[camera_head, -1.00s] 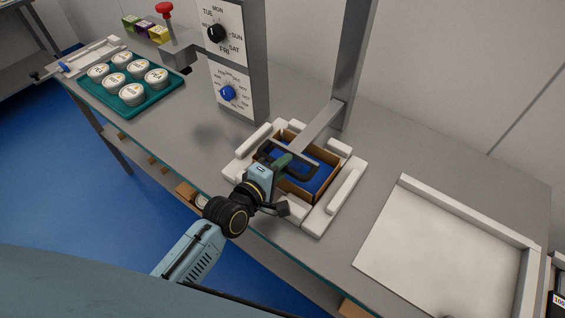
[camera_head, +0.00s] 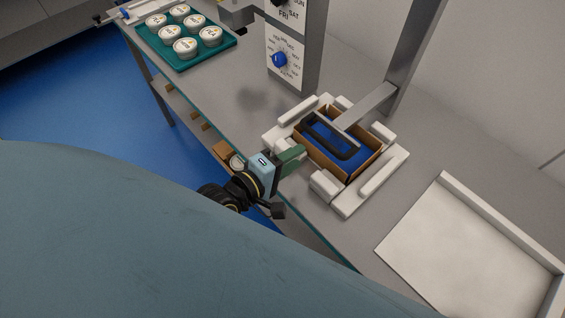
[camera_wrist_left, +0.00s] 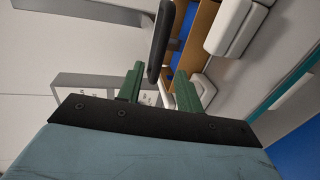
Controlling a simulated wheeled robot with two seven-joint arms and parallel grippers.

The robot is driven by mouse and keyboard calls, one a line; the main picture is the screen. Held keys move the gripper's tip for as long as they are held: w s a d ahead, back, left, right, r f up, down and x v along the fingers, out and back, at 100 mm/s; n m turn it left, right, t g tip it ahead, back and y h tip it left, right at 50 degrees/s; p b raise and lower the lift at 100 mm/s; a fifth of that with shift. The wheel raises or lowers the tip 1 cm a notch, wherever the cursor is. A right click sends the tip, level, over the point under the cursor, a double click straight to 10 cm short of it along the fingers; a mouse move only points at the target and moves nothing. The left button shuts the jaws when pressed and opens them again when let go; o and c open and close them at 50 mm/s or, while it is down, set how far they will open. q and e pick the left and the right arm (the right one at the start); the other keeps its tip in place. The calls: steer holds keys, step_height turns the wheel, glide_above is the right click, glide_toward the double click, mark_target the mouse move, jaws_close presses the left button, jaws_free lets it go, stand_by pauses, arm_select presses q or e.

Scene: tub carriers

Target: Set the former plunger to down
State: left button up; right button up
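The former (camera_head: 381,176) is a white block fixture with a brown carton (camera_head: 347,173) standing in it. The former plunger shows as a black loop handle (camera_head: 341,151) at the end of a grey arm (camera_head: 368,106), with a blue surface in the carton below. I cannot tell whether that blue is the plunger's plate or the carton floor. My left gripper (camera_head: 298,157) is at the carton's near left side, apart from the handle. In the left wrist view its green fingers (camera_wrist_left: 160,80) are open and empty, and the black handle (camera_wrist_left: 160,42) is just beyond them. My right gripper is out of view.
A grey post (camera_head: 416,50) holds the arm. A dial panel with a blue knob (camera_head: 279,59) stands behind left. A teal tray (camera_head: 212,54) of several white tubs is at the far left. A white walled tray (camera_head: 445,245) lies at the right. Bare bench lies between.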

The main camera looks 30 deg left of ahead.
arm_select(q)
steer(key=shift+v, duration=1.45)
steer(key=shift+d, duration=0.1)
steer(key=s+a+f+m+g+y, duration=0.2)
steer(key=s+m+g+y, duration=0.1)
steer(key=s+m+g, duration=0.4)
steer(key=s+a+f+m+g+y, duration=0.25)
steer(key=s+m+g, duration=0.2)
steer(key=m, duration=0.45)
step_height(320, 180, down, 28)
steer(key=s+b, duration=0.3)
steer(key=b, duration=0.1)
steer(key=s+a+f+g+b, duration=0.2)
steer(key=s+a+f, duration=0.1)
steer(key=s+f, duration=1.3)
steer(key=shift+a+f+b, duration=0.15)
steer(key=shift+f+b, duration=0.2)
steer(key=shift+f, duration=0.45)
